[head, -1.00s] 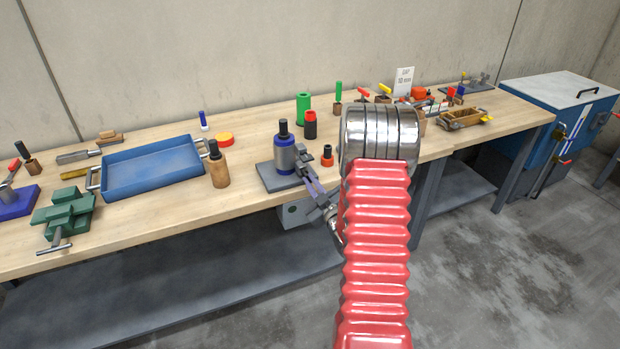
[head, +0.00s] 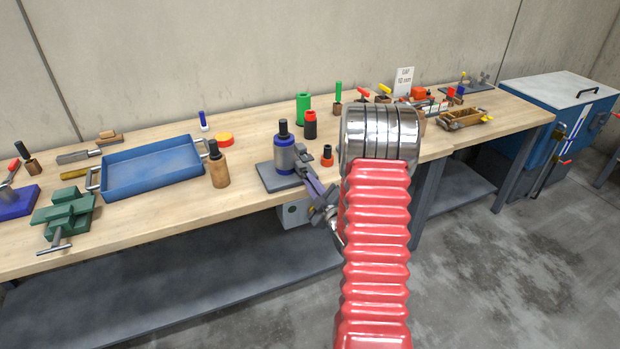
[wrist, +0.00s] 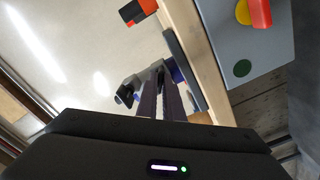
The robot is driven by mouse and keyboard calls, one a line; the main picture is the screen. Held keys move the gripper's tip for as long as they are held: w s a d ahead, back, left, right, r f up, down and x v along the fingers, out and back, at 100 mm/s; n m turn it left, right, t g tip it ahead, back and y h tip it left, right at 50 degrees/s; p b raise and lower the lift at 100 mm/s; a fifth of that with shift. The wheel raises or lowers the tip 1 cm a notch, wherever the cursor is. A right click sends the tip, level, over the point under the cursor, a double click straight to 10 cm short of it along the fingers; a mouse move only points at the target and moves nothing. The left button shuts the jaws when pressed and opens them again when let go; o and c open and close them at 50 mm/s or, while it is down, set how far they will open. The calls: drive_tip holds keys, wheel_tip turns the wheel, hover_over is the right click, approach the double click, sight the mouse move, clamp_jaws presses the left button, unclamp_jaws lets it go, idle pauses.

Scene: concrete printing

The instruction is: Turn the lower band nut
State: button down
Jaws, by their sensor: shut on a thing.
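The fixture (head: 283,158) is a blue and grey cylinder with a dark top, upright on a grey plate (head: 262,177) at the bench's front edge. My gripper (head: 303,173) reaches it from the front right, with its long purple-grey fingers close together at the cylinder's lower side. In the wrist view, the fingertips (wrist: 158,72) meet at part of the fixture (wrist: 133,88). My gripper is shut on a small part there, where the lower band nut would be. The nut itself is hidden between the fingertips, so its angle cannot be seen.
A small red-and-black piece (head: 327,156) stands close right of the fixture. A grey control box (head: 293,213) hangs below the bench edge, near my gripper; its red button (wrist: 260,12) shows in the wrist view. A wooden-handled tool (head: 218,166) and blue tray (head: 153,169) are left.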

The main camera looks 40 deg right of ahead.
drive_tip(key=shift+d+r, duration=0.15)
drive_tip(key=shift+d, duration=0.05)
drive_tip(key=shift+n, duration=2.2)
drive_tip(key=n, duration=0.2)
drive_tip(key=shift+r+n, duration=0.1)
drive_tip(key=shift+n, duration=0.3)
drive_tip(key=c, duration=2.3)
unclamp_jaws()
drive_tip(key=o, duration=0.3)
drive_tip(key=shift+a, duration=0.1)
drive_tip(key=v, duration=0.4)
drive_tip(key=shift+s+a, duration=0.15)
drive_tip(key=shift+s, duration=0.1)
